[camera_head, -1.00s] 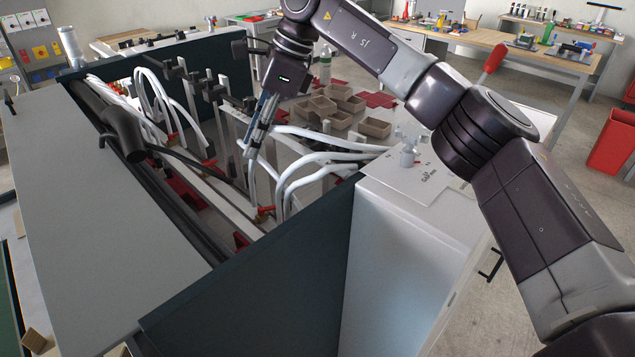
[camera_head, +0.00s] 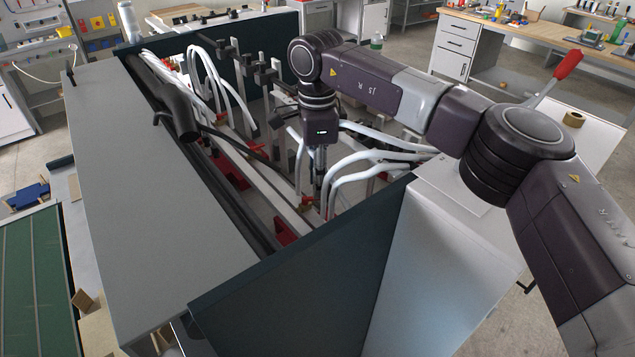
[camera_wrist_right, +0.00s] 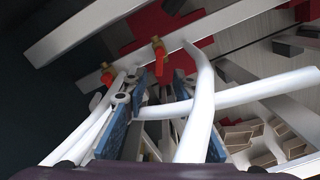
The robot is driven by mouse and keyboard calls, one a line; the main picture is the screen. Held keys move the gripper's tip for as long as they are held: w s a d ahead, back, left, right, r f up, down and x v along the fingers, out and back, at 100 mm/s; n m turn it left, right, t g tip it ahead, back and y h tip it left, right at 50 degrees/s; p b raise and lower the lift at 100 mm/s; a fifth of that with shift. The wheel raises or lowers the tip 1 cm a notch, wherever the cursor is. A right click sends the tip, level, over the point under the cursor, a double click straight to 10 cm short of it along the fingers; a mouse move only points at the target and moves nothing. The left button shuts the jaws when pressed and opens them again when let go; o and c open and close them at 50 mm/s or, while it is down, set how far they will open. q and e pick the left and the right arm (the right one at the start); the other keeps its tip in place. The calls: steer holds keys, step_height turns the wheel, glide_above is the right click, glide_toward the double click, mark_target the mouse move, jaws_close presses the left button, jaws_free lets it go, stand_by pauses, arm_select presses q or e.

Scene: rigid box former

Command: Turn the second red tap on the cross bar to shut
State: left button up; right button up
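In the right wrist view a pale cross bar (camera_wrist_right: 205,36) carries two red taps. One tap (camera_wrist_right: 158,47) lies ahead of my right gripper, in line with the gap between its fingertips. The other tap (camera_wrist_right: 107,75) is to the left, beside white hoses. My right gripper (camera_wrist_right: 160,82) is open, with blue finger pads apart and nothing seen between their tips. A white hose crosses in front of the right finger. In the head view the right gripper (camera_head: 318,185) points down among the hoses inside the machine. My left gripper is not in view.
White hoses (camera_head: 365,158) curve close around my right gripper. A dark green panel (camera_head: 290,285) and a white cabinet (camera_head: 440,250) stand in front of it. A grey top (camera_head: 125,200) lies left. Brown bins (camera_wrist_right: 240,135) show at lower right in the wrist view.

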mark_target(311, 200)
steer(key=shift+s+a+f+p, duration=0.15)
steer(key=shift+f+p, duration=0.2)
steer(key=shift+f, duration=0.9)
jaws_close()
